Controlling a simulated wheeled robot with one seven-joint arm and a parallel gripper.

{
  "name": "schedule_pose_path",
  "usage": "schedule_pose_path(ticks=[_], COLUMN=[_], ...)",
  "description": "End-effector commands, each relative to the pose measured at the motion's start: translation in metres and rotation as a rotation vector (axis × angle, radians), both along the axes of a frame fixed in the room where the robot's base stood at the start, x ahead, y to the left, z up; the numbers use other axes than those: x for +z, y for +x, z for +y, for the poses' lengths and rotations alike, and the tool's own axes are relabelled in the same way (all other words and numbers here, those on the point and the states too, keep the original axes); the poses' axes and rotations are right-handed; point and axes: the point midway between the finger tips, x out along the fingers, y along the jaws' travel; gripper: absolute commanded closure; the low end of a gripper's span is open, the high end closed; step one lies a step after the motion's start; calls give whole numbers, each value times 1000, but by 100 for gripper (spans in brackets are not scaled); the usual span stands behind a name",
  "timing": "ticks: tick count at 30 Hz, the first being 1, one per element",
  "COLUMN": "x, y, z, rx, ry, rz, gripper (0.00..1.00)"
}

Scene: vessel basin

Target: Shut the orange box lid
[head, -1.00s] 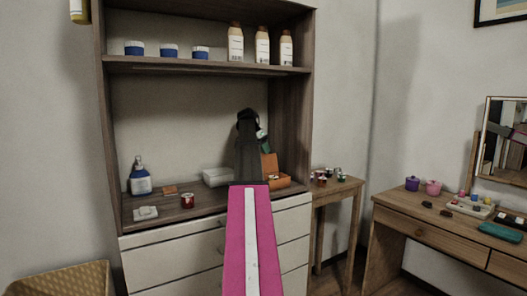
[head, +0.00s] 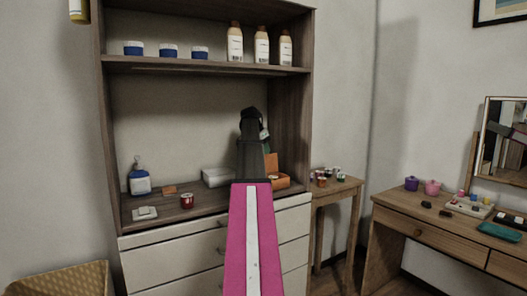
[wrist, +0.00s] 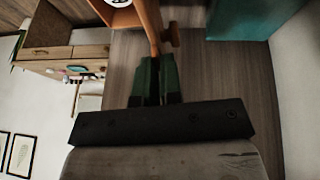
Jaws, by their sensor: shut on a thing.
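The orange box (head: 281,181) stands on the cabinet's counter at the right, partly hidden behind my arm. Its lid (head: 271,161) stands up, open, at the back of the box. In the wrist view the lid (wrist: 148,22) shows edge-on as a narrow orange strip with a small knob, and part of the box (wrist: 118,16) shows at the top. My gripper (wrist: 154,62) has its green fingers close together at the lid's end, shut on the lid. The exact contact is hard to see. In the head view my arm hides most of the gripper.
A white box (head: 216,177) stands left of my arm on the counter. A teal object (wrist: 252,18) shows in the wrist view. The cabinet's side wall (head: 292,125) is close on the right.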

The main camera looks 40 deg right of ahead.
Motion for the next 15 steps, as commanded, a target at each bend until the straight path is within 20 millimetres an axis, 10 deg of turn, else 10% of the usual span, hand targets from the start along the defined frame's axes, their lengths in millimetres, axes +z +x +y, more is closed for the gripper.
schedule_pose_path(ticks=[15], x=[-7], y=[-62], z=[6], rx=[-2], ry=[-24], rz=[-466], gripper=[100])
